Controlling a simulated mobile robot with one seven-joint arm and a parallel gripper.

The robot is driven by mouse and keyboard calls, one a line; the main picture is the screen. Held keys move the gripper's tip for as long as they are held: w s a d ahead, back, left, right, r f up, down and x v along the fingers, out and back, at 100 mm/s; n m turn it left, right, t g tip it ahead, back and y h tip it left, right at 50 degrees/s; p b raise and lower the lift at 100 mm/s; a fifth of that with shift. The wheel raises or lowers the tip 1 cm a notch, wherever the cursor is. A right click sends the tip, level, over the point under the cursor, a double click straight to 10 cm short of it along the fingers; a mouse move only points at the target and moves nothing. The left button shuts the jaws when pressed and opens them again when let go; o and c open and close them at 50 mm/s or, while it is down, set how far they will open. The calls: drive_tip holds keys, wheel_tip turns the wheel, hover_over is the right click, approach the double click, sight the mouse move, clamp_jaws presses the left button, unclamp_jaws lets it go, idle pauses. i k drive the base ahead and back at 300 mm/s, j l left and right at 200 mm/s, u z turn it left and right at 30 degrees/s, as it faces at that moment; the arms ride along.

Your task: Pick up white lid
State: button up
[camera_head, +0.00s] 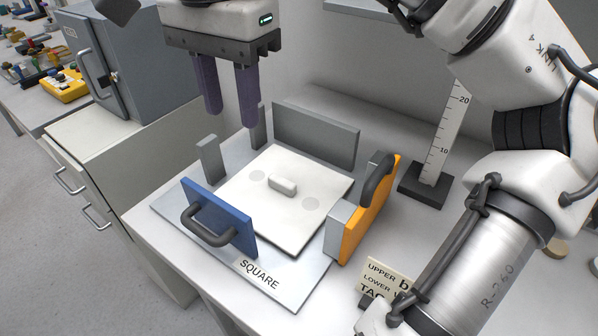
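Around the lid stand a blue plate with a handle (222,222), an orange plate with a black handle (368,212) and a grey upright wall (315,136). A ruler (448,135) on a dark base stands right. A grey cabinet (135,58) is at upper left.

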sight(287, 196)
drive_tip(key=k+j+u, duration=0.1)
drive_tip(key=u, duration=0.35)
drive_tip(key=k+j+u, duration=0.2)
drive_tip(key=u, duration=0.3)
drive_tip(key=k+j, duration=0.05)
